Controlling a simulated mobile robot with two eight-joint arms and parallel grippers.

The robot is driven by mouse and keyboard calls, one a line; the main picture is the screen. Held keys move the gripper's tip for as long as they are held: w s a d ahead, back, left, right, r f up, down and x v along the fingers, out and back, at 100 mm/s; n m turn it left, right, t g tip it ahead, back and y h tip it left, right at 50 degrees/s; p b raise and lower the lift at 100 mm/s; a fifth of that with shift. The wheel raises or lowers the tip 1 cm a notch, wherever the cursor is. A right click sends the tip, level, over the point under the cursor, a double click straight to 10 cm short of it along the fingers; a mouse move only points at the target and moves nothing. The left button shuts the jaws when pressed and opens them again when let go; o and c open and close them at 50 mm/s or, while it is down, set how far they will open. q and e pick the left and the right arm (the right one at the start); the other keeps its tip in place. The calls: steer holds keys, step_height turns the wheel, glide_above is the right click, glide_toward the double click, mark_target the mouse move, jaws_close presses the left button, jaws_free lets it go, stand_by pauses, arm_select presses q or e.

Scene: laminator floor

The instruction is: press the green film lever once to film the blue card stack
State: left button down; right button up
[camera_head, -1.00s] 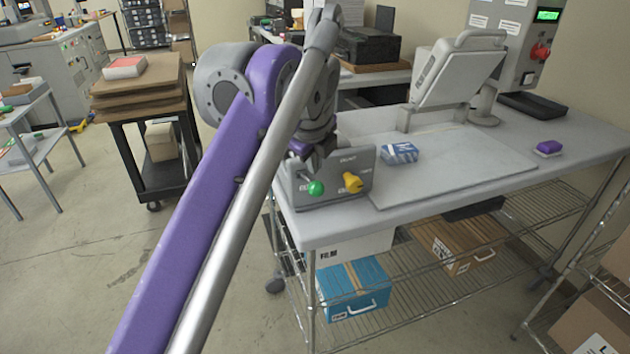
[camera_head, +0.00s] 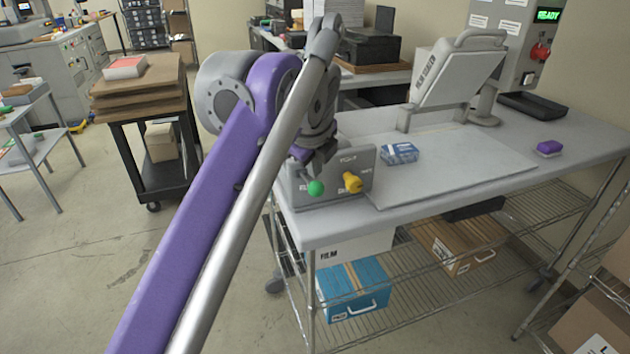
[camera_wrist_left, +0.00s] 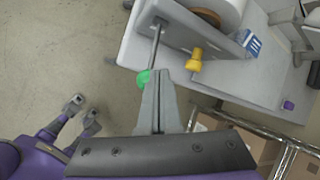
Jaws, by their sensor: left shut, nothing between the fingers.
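The green film lever ends in a round green knob (camera_head: 316,187) on the left of a grey control box (camera_head: 332,180). The blue card stack (camera_head: 400,152) lies right of the box. My right gripper (camera_wrist_left: 82,109) shows at lower left with its fingers apart.
A yellow knob (camera_head: 352,182) sits close to the right of the green one. A purple block (camera_head: 549,147) lies at the table's right. The flat board (camera_head: 460,172) between is mostly clear.

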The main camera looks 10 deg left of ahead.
arm_select(q)
steer(key=shift+s+d+f+b, duration=0.15)
steer(key=shift+f+b, duration=0.2)
steer(key=shift+f, duration=0.2)
steer(key=shift+s+f+b, duration=0.1)
steer(key=shift+f+b, duration=0.2)
steer(key=shift+f, duration=0.25)
arm_select(e)
steer(key=shift+s+f, duration=0.2)
steer(key=shift+f, duration=0.55)
arm_select(q)
steer(key=shift+r, duration=0.1)
arm_select(e)
steer(key=shift+r, duration=0.15)
stand_by(0.6)
arm_select(q)
steer(key=shift+w+a+r+p, duration=0.15)
steer(key=shift+w+r+p, duration=0.05)
steer(key=shift+r+p, duration=0.55)
steer(key=shift+w+a+r+p, duration=0.1)
steer(key=shift+w+r+p, duration=0.1)
steer(key=shift+r+p, duration=0.5)
arm_select(e)
steer(key=shift+w+r, duration=0.25)
steer(key=shift+r, duration=0.6)
steer(key=shift+w+r, duration=0.25)
steer(key=shift+r, duration=0.55)
steer(key=shift+r, duration=0.1)
